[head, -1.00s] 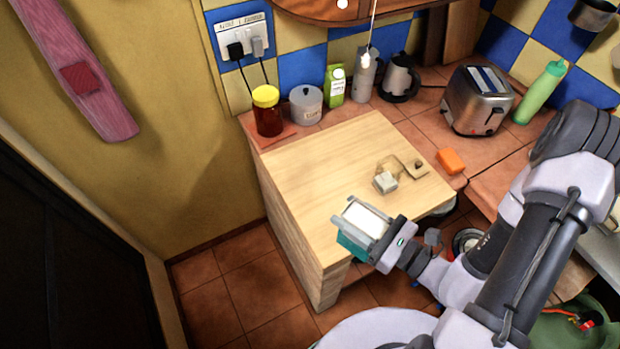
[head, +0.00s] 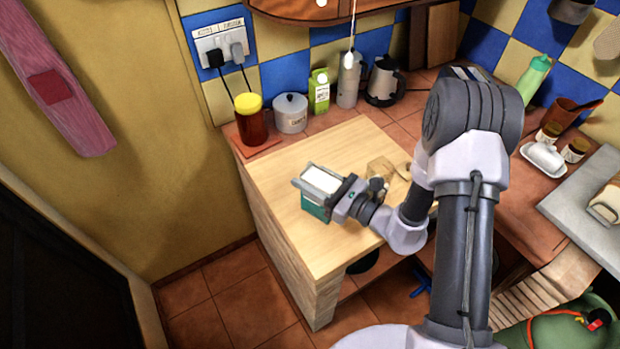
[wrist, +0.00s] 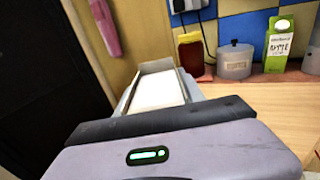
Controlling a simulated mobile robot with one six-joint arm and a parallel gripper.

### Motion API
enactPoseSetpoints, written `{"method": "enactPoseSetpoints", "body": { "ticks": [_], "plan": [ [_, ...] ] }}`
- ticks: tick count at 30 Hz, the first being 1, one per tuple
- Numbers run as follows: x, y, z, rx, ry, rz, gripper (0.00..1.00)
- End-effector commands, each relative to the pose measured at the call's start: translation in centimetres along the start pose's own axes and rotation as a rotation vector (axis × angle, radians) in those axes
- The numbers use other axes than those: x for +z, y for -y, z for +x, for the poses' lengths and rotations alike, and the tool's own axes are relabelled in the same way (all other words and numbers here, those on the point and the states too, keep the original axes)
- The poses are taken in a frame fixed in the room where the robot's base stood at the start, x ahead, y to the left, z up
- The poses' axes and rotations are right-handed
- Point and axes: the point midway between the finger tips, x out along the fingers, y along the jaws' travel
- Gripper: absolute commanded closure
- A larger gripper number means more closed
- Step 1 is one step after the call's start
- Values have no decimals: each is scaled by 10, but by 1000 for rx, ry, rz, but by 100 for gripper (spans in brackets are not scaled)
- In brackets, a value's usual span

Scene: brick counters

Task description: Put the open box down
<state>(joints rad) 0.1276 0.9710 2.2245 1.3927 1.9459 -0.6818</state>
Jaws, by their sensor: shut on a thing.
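The open box (head: 314,208) is teal on its side, with a pale white top face or inside. My gripper (head: 319,182) is shut on it, with a finger along each side. The box is over the left part of the pale wooden counter (head: 285,248); I cannot tell whether its base touches the wood. In the wrist view the box (wrist: 157,92) stands out beyond my gripper, its white face showing between the fingers. The gripper hides its near end.
A jar with a yellow lid (head: 251,118), a lidded canister (head: 290,112), a green carton (head: 319,92) and a kettle (head: 384,80) line the back wall. A tan object (head: 384,170) lies on the wood, right of the box. Bare wood lies around the box.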

Motion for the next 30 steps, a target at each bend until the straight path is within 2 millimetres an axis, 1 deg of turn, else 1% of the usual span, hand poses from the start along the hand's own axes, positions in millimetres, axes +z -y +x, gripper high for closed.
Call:
{"method": "enactPoseSetpoints", "body": {
  "ticks": [4,5,6,8,16,19,20,23,27,30],
  "plan": [
    [-3,0,0,0,1,0,100],
    [-3,0,0,0,0,0,51],
    [-2,0,0,0,0,0,43],
    [-2,0,0,0,0,0,33],
    [-1,0,0,0,0,0,33],
    [2,0,-2,-1,0,0,33],
    [2,1,-6,-2,0,0,33],
    [2,2,-27,-6,-1,3,33],
    [2,2,-64,-7,0,2,33],
    [2,2,-88,-6,0,1,33]
  ]
}}
